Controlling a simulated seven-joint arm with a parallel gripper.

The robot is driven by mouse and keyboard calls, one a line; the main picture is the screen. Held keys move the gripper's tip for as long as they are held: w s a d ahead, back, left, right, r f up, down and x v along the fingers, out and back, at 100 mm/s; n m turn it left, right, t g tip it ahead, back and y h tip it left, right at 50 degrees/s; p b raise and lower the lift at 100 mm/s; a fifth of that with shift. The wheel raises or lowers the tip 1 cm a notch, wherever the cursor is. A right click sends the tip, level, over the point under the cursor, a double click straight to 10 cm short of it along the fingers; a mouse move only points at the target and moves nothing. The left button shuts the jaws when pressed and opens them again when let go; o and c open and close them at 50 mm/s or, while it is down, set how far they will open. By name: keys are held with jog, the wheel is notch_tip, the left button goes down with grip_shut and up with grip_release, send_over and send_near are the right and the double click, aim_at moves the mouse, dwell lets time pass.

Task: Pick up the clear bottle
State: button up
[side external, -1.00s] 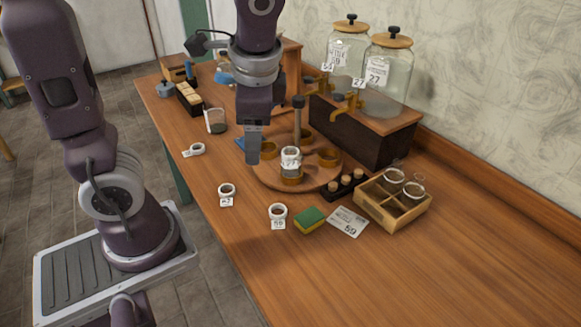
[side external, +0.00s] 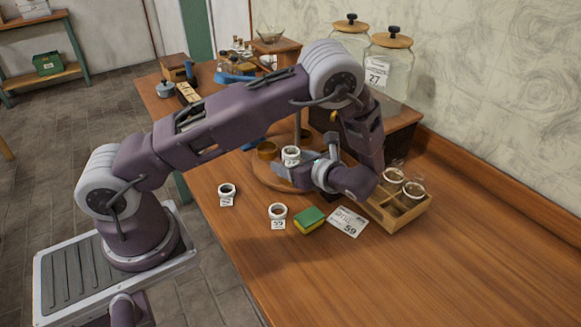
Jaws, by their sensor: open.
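A small clear bottle (side external: 290,153) with a pale ring at its top stands upright on the round wooden stand (side external: 263,178) in the side external view. My gripper (side external: 302,162) is low over the right part of the stand, turned sideways with its fingers towards the bottle. The jaws are open and a gap shows between them. The fingers are close to the bottle; I cannot tell whether they touch it. My wrist hides the right part of the stand and the dark block of corks beside it.
A wooden divided box (side external: 410,211) with glass jars is right of my wrist. A green and yellow sponge (side external: 309,220), a label card (side external: 347,223) and two small ringed jars (side external: 278,211) lie in front. Large lidded jars (side external: 388,70) stand behind. The table's right front is clear.

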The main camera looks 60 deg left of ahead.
jog(key=shift+a+f, duration=0.2)
jog(key=shift+a, duration=0.3)
grip_shut()
jog(key=shift+r, duration=0.1)
